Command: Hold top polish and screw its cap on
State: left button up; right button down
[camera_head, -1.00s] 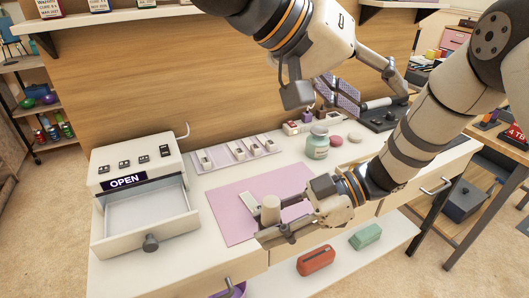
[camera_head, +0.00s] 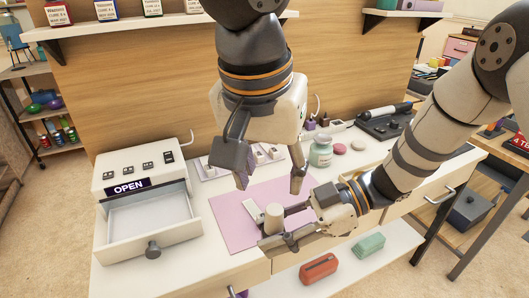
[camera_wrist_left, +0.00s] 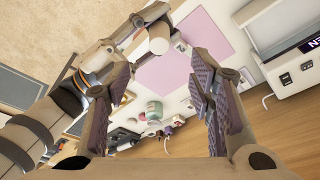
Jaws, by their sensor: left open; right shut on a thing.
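My right gripper (camera_head: 274,229) is shut on a cream cylinder (camera_head: 273,214) and holds it upright over the front of the pink mat (camera_head: 232,228). I cannot tell whether this cylinder is the polish or its cap. My left gripper (camera_head: 270,183) is open and empty, pointing down above the mat, behind and above the cylinder. In the left wrist view, the cylinder (camera_wrist_left: 158,40) shows beyond my open left fingers (camera_wrist_left: 162,85). A small white piece (camera_head: 253,209) lies on the mat beside the cylinder. A separate screw cap is not clearly visible.
An open drawer unit marked OPEN (camera_head: 133,184) stands at the left. A pale green jar (camera_head: 320,153) and pink round pieces (camera_head: 340,148) stand right of the mat. A tray with small white pieces (camera_head: 212,170) lies behind it, partly hidden by my left gripper.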

aim_at(274, 209)
pick_arm(q)
jog(key=x, duration=1)
jog(key=shift+f, duration=0.25)
grip_shut()
jog(key=shift+m+g+h, duration=0.3)
jog(key=shift+m+h, duration=0.1)
jog(key=shift+m, duration=1.3)
jog(key=shift+c, duration=0.5)
grip_release()
jog(key=shift+r, duration=0.1)
